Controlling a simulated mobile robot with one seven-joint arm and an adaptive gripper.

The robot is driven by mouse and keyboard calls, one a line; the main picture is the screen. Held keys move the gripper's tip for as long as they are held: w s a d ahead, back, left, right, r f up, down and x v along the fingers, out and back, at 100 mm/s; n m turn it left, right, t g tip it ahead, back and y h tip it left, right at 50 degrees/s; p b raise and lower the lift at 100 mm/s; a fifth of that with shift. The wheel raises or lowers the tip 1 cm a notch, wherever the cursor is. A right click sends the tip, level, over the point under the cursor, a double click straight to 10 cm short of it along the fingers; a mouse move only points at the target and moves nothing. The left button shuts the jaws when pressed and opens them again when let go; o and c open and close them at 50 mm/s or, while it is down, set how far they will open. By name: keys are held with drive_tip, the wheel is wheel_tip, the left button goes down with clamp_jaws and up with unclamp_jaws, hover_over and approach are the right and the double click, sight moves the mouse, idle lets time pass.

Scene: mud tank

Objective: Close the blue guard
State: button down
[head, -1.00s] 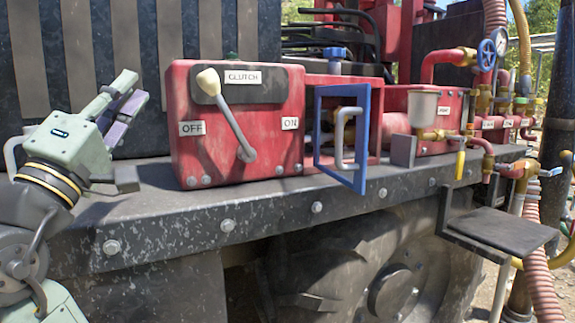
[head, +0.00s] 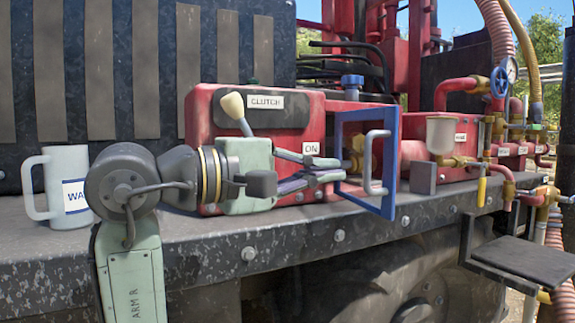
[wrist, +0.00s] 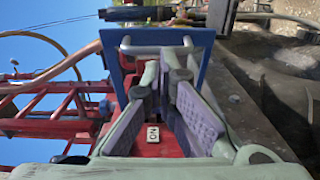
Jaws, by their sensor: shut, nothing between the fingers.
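The blue guard (head: 390,198) is an open-framed blue panel with a grey handle (head: 372,162). It stands swung open at the front of the red housing, right of the clutch box (head: 303,108). My gripper (head: 340,174) reaches in from the left in front of the clutch box, with its fingertips beside the guard's left edge; contact cannot be told. The gripper is shut with nothing in it. In the wrist view the guard (wrist: 204,62) and its handle (wrist: 158,50) lie just beyond the fingers (wrist: 165,85).
The clutch lever's knob (head: 232,105) shows above my gripper. A grey mug (head: 52,165) stands on the dark ledge (head: 300,232) at left. A grey bracket (head: 423,178), a cup-like fitting (head: 441,135) and pipes lie right of the guard.

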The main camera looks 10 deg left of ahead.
sight(366, 167)
drive_tip(key=shift+p+x, duration=0.3)
drive_tip(key=shift+x, duration=2.2)
